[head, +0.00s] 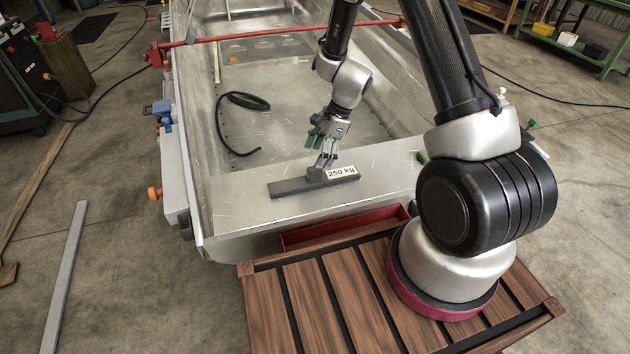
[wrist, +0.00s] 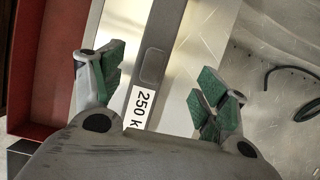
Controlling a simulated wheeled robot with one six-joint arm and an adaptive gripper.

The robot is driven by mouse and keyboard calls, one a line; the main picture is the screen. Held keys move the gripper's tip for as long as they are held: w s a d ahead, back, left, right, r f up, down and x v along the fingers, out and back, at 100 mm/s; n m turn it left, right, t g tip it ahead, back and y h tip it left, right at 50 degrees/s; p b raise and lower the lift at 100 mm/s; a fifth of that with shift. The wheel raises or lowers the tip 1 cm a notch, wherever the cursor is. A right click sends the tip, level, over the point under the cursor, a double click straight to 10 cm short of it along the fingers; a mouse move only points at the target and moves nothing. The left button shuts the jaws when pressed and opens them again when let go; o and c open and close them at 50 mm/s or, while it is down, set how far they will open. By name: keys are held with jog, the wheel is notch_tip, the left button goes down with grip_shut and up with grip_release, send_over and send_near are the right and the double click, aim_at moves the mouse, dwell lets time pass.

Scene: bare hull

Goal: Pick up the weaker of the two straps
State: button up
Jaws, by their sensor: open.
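A flat dark grey strap (head: 290,186) lies across the metal bench of the hull, with a white label (head: 341,173) reading "250 kg". In the wrist view the strap (wrist: 157,40) runs between my fingers, its label (wrist: 140,107) partly cut off by my gripper's body. My gripper (head: 323,160) is over the strap, beside the label. In the wrist view my gripper (wrist: 155,88) is open, with green pads on either side of the strap. Contact cannot be told. I cannot make out a second strap in either view.
A red tray (head: 345,228) sits below the bench's near edge; its inside (wrist: 55,70) shows in the wrist view. A black hose (head: 245,100) lies on the hull floor. A red bar (head: 285,37) crosses the hull farther back. The bench beside the strap is clear.

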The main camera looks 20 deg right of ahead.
aim_at(311, 177)
jog(key=x, duration=0.9)
jog(key=shift+s+d+f, duration=0.25)
jog(key=shift+s+d, duration=0.05)
jog(key=c, duration=1.3)
jog(key=shift+o, duration=0.2)
jog(key=shift+r, duration=0.1)
